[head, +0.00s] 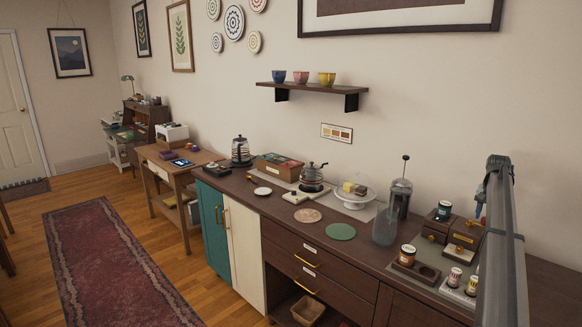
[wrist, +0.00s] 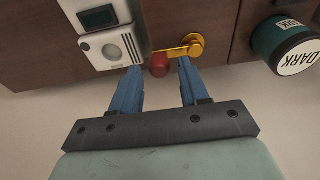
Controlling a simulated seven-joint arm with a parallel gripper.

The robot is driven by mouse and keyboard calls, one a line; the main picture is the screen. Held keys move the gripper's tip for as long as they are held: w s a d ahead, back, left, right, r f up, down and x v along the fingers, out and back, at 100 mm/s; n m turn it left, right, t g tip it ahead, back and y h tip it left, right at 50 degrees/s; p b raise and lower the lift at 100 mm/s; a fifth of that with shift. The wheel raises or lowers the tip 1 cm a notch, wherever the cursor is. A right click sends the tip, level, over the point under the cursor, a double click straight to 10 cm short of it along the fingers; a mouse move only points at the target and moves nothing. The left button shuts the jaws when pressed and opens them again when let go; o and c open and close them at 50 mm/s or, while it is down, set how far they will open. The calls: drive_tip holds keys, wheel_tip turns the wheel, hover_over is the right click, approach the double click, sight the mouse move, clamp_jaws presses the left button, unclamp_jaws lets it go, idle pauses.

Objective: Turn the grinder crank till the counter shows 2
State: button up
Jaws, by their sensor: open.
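The grinder's gold crank (wrist: 193,46) shows in the wrist view on a brown wooden face. Its red knob (wrist: 159,66) points left of the gold hub. My gripper (wrist: 158,64) is open, with one blue finger on each side of the knob near the tips; I cannot tell whether either touches it. The right fingertip overlaps the crank arm in the picture. The white counter unit (wrist: 103,34) with a dark display (wrist: 98,17) is at upper left; no digit is readable. In the head view my gripper (head: 481,202) is small and partly hidden by my arm.
A green jar labelled DARK (wrist: 283,45) is right of the crank in the wrist view. In the head view, jars and wooden boxes (head: 437,230) crowd the right of the sideboard (head: 345,265). A glass jug (head: 385,228) stands left of them. Green and tan mats lie farther left.

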drive_tip(key=shift+r, duration=3.3)
